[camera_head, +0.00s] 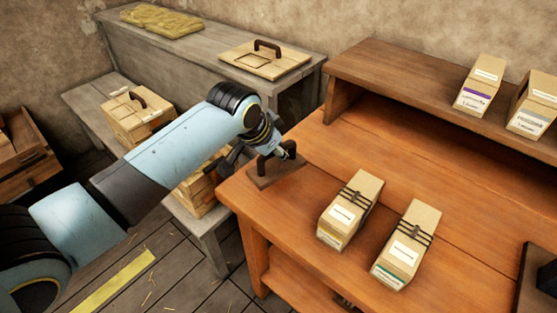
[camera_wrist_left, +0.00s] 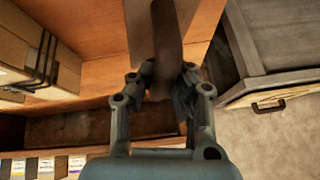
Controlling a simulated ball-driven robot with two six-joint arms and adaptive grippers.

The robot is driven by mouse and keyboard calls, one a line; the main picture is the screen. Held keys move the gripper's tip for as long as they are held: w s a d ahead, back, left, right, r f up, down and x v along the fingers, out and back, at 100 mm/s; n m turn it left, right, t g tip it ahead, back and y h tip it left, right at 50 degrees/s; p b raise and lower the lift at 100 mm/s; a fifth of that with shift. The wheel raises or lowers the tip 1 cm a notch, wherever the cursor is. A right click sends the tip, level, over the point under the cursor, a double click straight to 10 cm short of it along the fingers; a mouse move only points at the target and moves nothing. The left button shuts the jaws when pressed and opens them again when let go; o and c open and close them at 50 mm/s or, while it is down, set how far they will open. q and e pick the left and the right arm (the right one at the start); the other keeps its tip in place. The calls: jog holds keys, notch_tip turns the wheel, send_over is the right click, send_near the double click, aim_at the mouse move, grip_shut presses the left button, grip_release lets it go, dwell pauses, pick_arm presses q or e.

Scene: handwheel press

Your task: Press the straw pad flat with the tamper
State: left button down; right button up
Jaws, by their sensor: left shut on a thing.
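The tamper (camera_head: 270,177), a flat brown board with a dark arched handle, sits at the left corner of the orange-brown wooden table. My left gripper (camera_head: 284,153) is at its handle. In the left wrist view the brown handle (camera_wrist_left: 168,35) runs between the fingers of my left gripper (camera_wrist_left: 165,78), which is shut on it. The board appears to rest on the tabletop. A yellow straw pad (camera_head: 160,20) lies on the grey bench at the back left. My right gripper is not in view.
Two strapped cartons (camera_head: 350,210) (camera_head: 407,243) stand on the orange-brown table (camera_head: 300,226). More cartons (camera_head: 480,87) stand on its raised shelf. A wooden lid with a handle (camera_head: 264,60) lies on the grey bench (camera_head: 190,62). A handled wooden box (camera_head: 138,115) stands on the lower bench.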

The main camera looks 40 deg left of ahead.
aim_at(278, 162)
pick_arm(q)
jog(key=shift+w+a+f, duration=0.2)
jog(key=shift+w+f, duration=0.25)
jog(key=shift+w, duration=0.2)
jog(key=shift+f+p, duration=0.5)
jog(key=shift+f, duration=1.25)
jog(key=shift+f, duration=0.15)
jog(key=c, duration=1.3)
grip_release()
jog(key=shift+f+b, duration=0.15)
jog(key=shift+b, duration=0.25)
jog(key=v, duration=1.1)
jog(key=shift+s, duration=0.15)
